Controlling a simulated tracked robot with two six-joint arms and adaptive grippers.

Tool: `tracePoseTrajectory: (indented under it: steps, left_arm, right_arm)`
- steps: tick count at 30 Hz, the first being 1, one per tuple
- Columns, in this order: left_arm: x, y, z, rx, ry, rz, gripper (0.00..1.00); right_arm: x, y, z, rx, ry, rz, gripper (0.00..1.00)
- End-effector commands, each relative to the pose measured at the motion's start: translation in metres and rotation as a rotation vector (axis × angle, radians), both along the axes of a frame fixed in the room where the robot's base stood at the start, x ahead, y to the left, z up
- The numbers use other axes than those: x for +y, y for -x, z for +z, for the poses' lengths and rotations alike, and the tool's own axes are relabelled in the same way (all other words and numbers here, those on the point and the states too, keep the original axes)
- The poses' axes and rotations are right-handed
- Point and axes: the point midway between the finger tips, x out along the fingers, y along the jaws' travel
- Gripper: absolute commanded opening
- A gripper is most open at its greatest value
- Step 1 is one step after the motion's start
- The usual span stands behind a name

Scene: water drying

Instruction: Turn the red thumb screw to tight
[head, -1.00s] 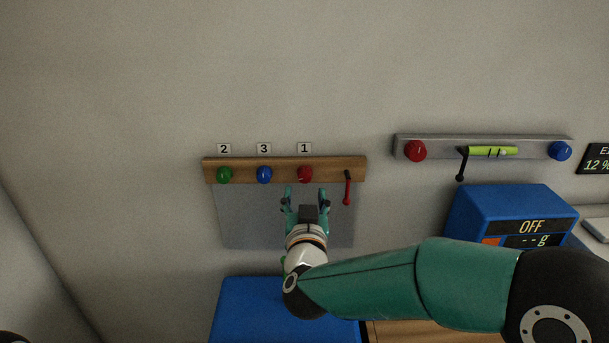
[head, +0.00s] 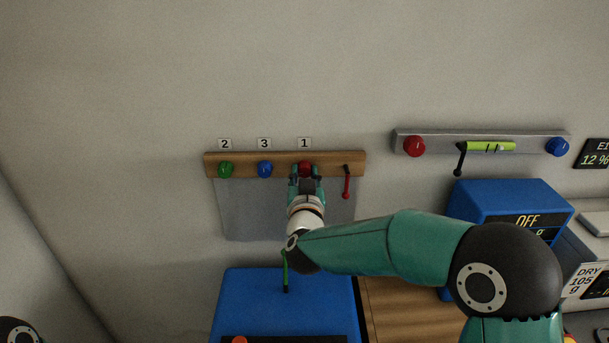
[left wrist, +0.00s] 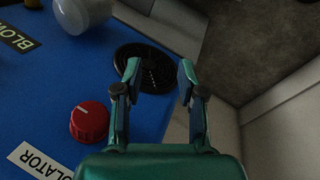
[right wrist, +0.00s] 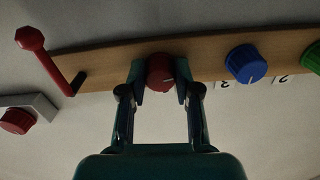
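The red thumb screw (head: 305,168) sits on the wooden rail under the label 1. It also shows in the right wrist view (right wrist: 160,72), with a pale mark on its face. My right gripper (head: 306,174) is at the screw from below and in front. Its fingertips (right wrist: 160,76) lie on both sides of the screw, close against it, so it looks shut on it. My left gripper (left wrist: 159,75) is open and empty above a blue surface, beside a red knob (left wrist: 90,121).
The wooden rail (head: 335,160) also bears a green screw (head: 225,170), a blue screw (head: 265,170) and a red lever (head: 346,183). A metal rail (head: 435,138) with another red knob (head: 414,146) is to the right. Blue boxes stand below.

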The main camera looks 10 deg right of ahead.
Motion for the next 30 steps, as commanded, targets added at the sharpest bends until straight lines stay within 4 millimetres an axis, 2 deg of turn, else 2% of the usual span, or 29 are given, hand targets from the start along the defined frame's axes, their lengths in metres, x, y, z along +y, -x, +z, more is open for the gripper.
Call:
tracePoseTrajectory:
  steps: [1,3,4,8,16,26,27,30]
  left_arm:
    - [0.0,0.0,0.0,0.0,0.0,0.0,0.4]
    - [0.0,0.0,0.0,0.0,0.0,0.0,0.4]
    - [0.0,0.0,0.0,0.0,0.0,0.0,0.4]
    - [0.0,0.0,-0.004,0.0,0.0,0.0,0.4]
    - [0.0,0.0,-0.034,0.0,0.0,0.0,0.4]
    - [0.0,0.0,-0.033,0.0,0.0,0.0,0.4]
    - [0.0,0.0,-0.033,0.0,0.0,0.0,0.4]
    - [0.0,0.0,-0.033,0.0,0.0,0.0,0.4]
  right_arm:
    - [0.0,0.0,0.0,0.0,0.0,0.001,0.14]
    - [0.001,0.0,0.0,0.0,0.0,0.001,0.02]
    - [0.001,0.0,0.0,0.0,0.0,0.001,0.0]
    - [0.001,0.0,-0.001,-0.003,-0.01,0.001,0.0]
    - [0.001,0.0,-0.004,-0.033,-0.147,0.002,0.0]
    - [0.001,0.0,0.0,-0.036,-0.18,0.001,0.0]
    - [0.001,0.0,0.0,-0.036,-0.18,0.001,0.35]
    - [0.001,0.0,0.0,-0.035,-0.179,0.001,0.52]
